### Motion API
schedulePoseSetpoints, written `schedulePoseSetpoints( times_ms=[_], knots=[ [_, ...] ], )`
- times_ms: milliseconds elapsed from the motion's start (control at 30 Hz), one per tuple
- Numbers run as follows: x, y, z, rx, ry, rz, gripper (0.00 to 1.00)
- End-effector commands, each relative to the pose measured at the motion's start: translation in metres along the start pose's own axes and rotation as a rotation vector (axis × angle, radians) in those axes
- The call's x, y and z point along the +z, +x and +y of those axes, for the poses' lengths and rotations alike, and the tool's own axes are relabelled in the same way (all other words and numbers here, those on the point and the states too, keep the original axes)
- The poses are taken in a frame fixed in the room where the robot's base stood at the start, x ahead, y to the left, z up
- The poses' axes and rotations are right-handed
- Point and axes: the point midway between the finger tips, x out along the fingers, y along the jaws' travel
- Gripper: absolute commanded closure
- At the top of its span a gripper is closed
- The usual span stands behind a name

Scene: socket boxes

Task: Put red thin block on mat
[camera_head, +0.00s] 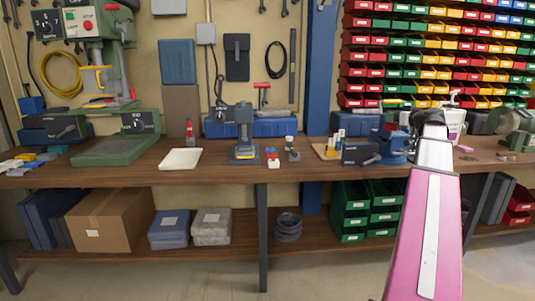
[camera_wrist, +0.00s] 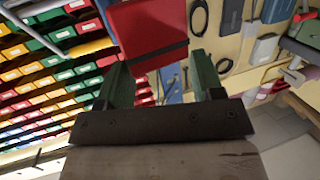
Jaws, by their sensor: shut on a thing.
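A red thin block (camera_wrist: 148,28) is large in the wrist view, between and beyond the two dark green fingers of my gripper (camera_wrist: 160,68). My gripper is shut on it and holds it up in the air. In the head view my pink and white arm reaches in from the lower right; its dark end is over the right part of the bench, and the fingers and held block are hidden there. A flat cream piece (camera_head: 180,159), perhaps the mat, lies bare on the left half of the bench. I cannot tell for sure that it is the mat.
The wooden bench (camera_head: 225,174) carries a green machine (camera_head: 118,150), a small blue-based press (camera_head: 243,152), a blue vise (camera_head: 392,150) and a tan board (camera_head: 323,154) with small items. A red bottle (camera_head: 190,134) stands behind the cream piece. Bins (camera_head: 440,50) fill the back right.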

Motion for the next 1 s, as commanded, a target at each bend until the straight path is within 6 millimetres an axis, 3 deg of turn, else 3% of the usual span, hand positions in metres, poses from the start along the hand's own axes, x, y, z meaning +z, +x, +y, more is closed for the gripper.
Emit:
schedulePoseSetpoints(
  times_ms=[33,300,1000],
  knots=[
    [0.003,0.006,-0.019,0.009,0.002,0.001,0.64],
    [0.013,0.048,-0.092,0.095,0.015,0.000,0.64],
    [0.034,0.142,-0.256,0.289,0.041,0.001,0.64]
  ],
)
